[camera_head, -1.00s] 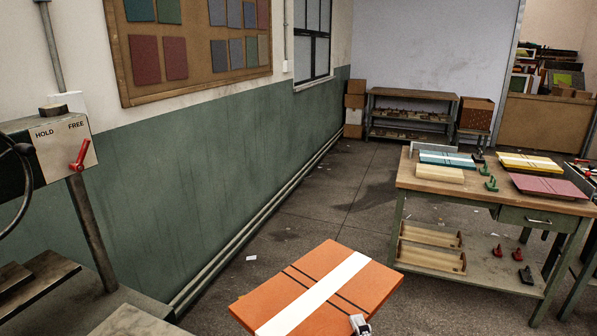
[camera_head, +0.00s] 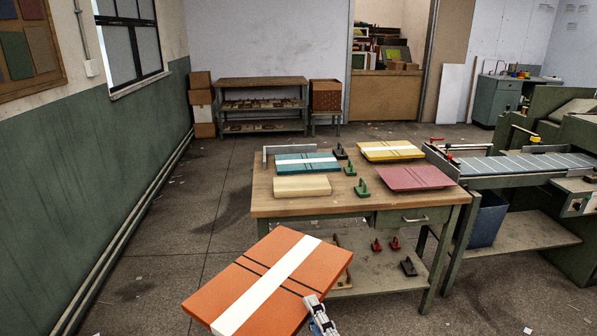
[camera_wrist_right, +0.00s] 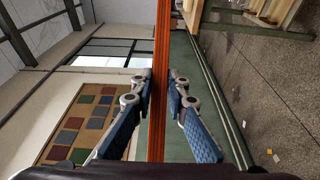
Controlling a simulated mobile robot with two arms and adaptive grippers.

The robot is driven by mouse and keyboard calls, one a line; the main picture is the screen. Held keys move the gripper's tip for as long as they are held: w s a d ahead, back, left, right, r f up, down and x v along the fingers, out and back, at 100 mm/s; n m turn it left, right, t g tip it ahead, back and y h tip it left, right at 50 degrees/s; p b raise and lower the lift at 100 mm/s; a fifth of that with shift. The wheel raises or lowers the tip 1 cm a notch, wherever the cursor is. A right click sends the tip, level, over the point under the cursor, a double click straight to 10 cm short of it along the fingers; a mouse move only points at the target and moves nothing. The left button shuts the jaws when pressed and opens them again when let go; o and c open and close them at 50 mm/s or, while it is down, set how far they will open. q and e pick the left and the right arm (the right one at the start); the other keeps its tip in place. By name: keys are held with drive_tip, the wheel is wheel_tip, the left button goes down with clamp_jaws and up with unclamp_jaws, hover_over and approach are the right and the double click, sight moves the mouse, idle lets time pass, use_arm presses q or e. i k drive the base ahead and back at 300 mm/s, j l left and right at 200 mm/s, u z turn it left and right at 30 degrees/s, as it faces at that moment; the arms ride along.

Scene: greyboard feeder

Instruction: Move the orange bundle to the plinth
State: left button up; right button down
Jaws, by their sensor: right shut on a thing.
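The orange bundle (camera_head: 262,278) is a flat orange slab with a broad white band and two thin dark stripes. It is held in the air, tilted, in front of the table. My right gripper (camera_head: 318,314) is shut on its near right edge. In the right wrist view the bundle shows edge-on as an orange strip (camera_wrist_right: 162,40) between the two fingers of the gripper (camera_wrist_right: 161,88). A low pale wooden block (camera_head: 302,186) with a bare top lies at the table's front left; I cannot tell whether it is the plinth. My left gripper is not in view.
The wooden table (camera_head: 345,205) holds a teal bundle (camera_head: 285,168), a yellow bundle (camera_head: 405,148), a maroon bundle (camera_head: 420,178) and green clamps (camera_head: 361,188). A machine with a long bed (camera_head: 535,164) stands at the right. Open floor (camera_head: 180,245) lies left of the table.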

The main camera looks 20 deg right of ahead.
sight(301, 182)
drive_tip(key=i+j+z, duration=0.2)
drive_tip(key=i, duration=0.3)
drive_tip(key=i+j+z, duration=0.2)
drive_tip(key=i, duration=0.35)
drive_tip(key=i+j+z, duration=0.2)
drive_tip(key=i+j, duration=0.65)
drive_tip(key=j+z, duration=0.05)
